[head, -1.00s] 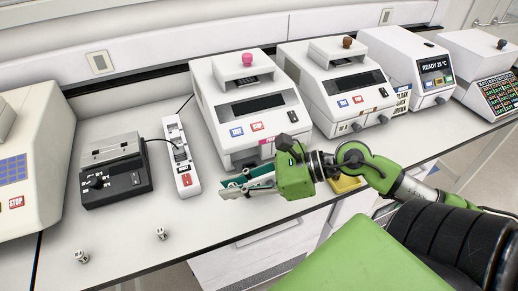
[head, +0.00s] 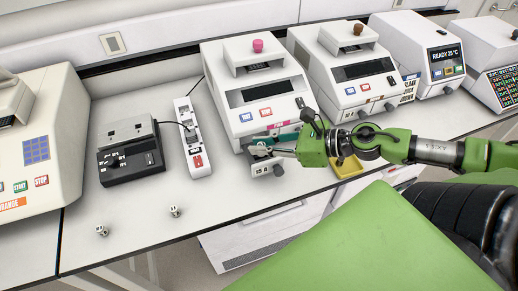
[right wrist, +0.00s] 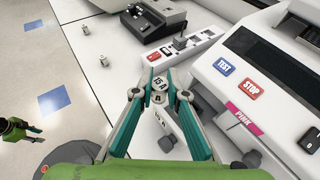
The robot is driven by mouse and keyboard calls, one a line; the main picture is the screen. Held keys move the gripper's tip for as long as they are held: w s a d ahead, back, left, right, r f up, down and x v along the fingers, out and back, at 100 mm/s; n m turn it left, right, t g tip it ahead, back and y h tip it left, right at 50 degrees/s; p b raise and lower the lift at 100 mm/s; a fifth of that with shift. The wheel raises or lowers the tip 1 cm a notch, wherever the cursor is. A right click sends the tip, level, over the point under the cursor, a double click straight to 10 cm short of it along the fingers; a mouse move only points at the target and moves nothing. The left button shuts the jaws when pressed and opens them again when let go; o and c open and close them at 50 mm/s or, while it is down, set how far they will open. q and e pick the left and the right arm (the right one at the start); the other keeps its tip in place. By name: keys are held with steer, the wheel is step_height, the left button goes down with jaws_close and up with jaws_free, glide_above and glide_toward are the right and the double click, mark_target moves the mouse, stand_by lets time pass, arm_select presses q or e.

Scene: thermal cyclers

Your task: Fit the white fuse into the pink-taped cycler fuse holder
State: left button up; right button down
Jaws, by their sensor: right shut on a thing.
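The pink-taped cycler (head: 262,95) is white with a pink knob. Its pink tape (right wrist: 244,118) also shows in the right wrist view. My right gripper (right wrist: 158,84) is shut on a small white fuse (right wrist: 158,94) marked 15 A, at the cycler's lower front. A rating label (head: 262,170) shows on the front below the fingertips, beside dark round knobs. I cannot tell whether the fuse touches the holder; the fingers hide its opening. In the right wrist view, my left gripper (right wrist: 28,130) shows at the left edge, its jaws unclear.
Two small loose cylinders, one nearer the left (head: 102,231) and one nearer the middle (head: 175,211), stand near the bench's front edge. A white switch strip (head: 190,140) and a black device (head: 130,160) lie left of the cycler. A yellow tray (head: 348,167) is right of the gripper.

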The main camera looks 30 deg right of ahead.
steer(key=w+d+f, duration=0.1)
steer(key=w+f, duration=0.1)
steer(key=w+d+f+b, duration=0.1)
steer(key=w+f, duration=0.1)
steer(key=w+d+f+b, duration=0.1)
steer(key=w+d+f, duration=0.1)
steer(key=w, duration=0.1)
steer(key=shift+f, duration=0.2)
steer(key=shift+w+d+f, duration=0.15)
steer(key=shift+w+f, duration=0.15)
steer(key=shift+f, duration=0.25)
steer(key=shift+f+p, duration=0.5)
steer(key=shift+f, duration=1)
